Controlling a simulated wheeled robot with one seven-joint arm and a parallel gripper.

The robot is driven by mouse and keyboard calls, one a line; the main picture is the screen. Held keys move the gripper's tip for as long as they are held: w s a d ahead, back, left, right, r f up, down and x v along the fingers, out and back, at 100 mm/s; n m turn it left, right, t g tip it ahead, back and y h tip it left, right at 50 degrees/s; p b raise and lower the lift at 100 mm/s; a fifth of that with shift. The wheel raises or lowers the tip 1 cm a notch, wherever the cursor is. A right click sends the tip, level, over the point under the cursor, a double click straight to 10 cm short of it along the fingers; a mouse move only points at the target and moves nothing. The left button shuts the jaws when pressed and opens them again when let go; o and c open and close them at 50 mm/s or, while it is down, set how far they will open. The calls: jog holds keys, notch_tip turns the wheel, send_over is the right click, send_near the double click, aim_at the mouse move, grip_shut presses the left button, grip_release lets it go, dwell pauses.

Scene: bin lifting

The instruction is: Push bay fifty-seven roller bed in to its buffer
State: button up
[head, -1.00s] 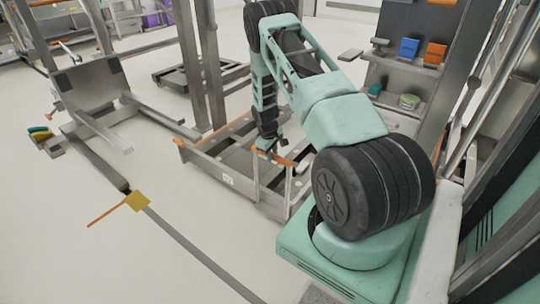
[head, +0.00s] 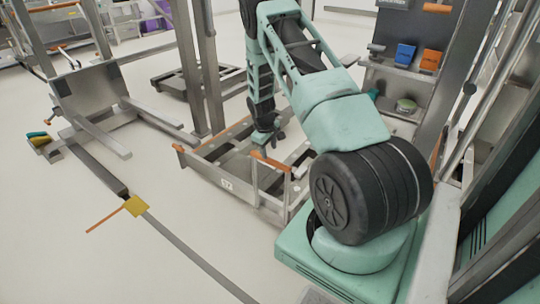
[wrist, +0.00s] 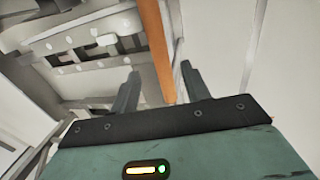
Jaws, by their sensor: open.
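The roller bed (head: 222,183) is a low grey metal frame on the floor with a small white label that seems to read 57. It has an upright handle frame with an orange bar (head: 270,160) on top. My gripper (head: 268,138) hangs just above and behind this bar in the head view, with its fingers pointing down. In the wrist view my gripper (wrist: 159,72) is open, and the orange bar (wrist: 154,45) runs between its two fingers. The bar seems to lie beyond the fingertips; I cannot tell whether they touch it. The buffer cannot be made out.
Tall metal posts (head: 206,75) stand behind the bed. A grey metal stand (head: 88,92) is at left. Shelves with a blue bin (head: 404,54) and an orange bin (head: 430,59) are at right. The left floor is mostly clear.

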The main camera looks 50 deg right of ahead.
notch_tip(320, 180, up, 11)
jog(key=a+p, duration=0.1)
jog(key=a, duration=0.1)
jog(key=shift+p, duration=0.3)
jog(key=shift+a+r, duration=0.1)
